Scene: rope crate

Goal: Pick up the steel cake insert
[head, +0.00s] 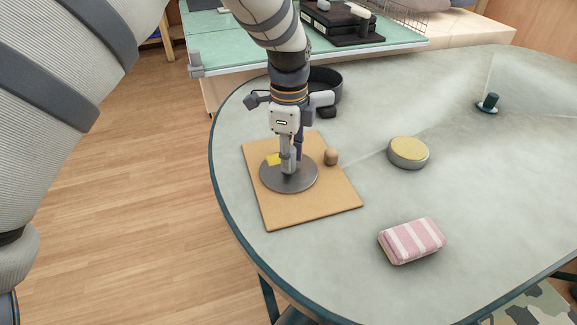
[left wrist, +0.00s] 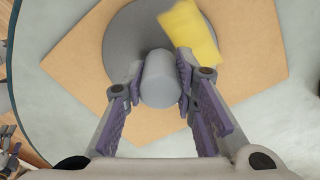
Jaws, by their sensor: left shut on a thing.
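The steel cake insert is a flat grey disc (head: 288,177) with an upright round grip at its centre. It appears over the wooden board (head: 324,199); I cannot tell whether it touches the board. The wrist view shows the round grip end (left wrist: 160,79) and the dark disc (left wrist: 125,42) behind it. My left gripper (head: 290,165) points down above the disc. Its purple-padded fingers (left wrist: 158,85) are shut on the grip from both sides. My right gripper is not in view.
A small brown knob (head: 331,157) is beside the disc. A yellow-topped tin (head: 408,153), a pink striped sponge (head: 412,240) and a dark pan (head: 328,85) stand around; the right of the table is mostly clear.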

